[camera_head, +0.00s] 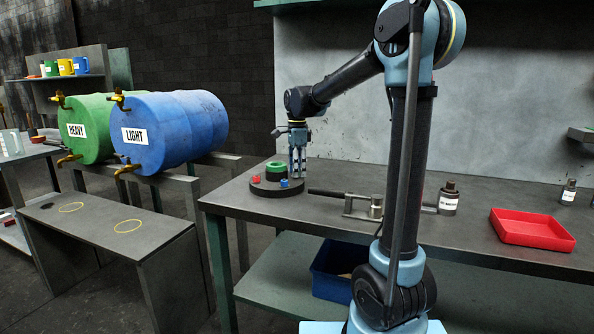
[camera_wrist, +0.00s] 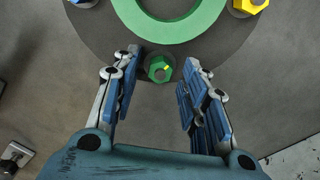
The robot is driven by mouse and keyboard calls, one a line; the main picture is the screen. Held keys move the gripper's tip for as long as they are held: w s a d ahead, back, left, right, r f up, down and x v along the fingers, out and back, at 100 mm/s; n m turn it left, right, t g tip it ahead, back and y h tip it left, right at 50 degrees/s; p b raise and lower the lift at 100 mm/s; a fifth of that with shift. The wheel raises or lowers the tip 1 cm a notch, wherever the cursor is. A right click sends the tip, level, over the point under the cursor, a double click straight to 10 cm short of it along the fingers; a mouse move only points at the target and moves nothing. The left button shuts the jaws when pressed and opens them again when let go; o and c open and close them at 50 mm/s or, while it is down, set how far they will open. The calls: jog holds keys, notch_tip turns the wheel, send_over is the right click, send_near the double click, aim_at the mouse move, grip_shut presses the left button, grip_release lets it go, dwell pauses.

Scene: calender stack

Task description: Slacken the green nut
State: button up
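A green ring (camera_wrist: 205,22) lies at the plate's middle. My gripper (camera_wrist: 161,62) is open, with one finger on each side of the green nut and gaps between. I cannot tell how far above it the tips are. In the head view my gripper (camera_head: 298,172) points down by the right side of the plate (camera_head: 275,191); I cannot make out the green nut there.
A blue nut (camera_head: 284,183) and a red nut (camera_head: 256,180) are on the plate; a yellow nut (camera_wrist: 248,4) shows in the wrist view. Right of the plate are a black-handled tool (camera_head: 330,193), a dark bottle (camera_head: 449,198) and a red tray (camera_head: 533,231).

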jog(key=shift+c, duration=0.2)
grip_shut()
jog(key=n, duration=0.4)
jog(key=shift+w+n, duration=0.15)
jog(key=shift+n, duration=0.25)
jog(key=n, duration=1)
jog(key=shift+a+n, duration=0.15)
jog(key=shift+n, duration=0.25)
jog(key=n, duration=0.6)
jog(key=shift+a, duration=0.1)
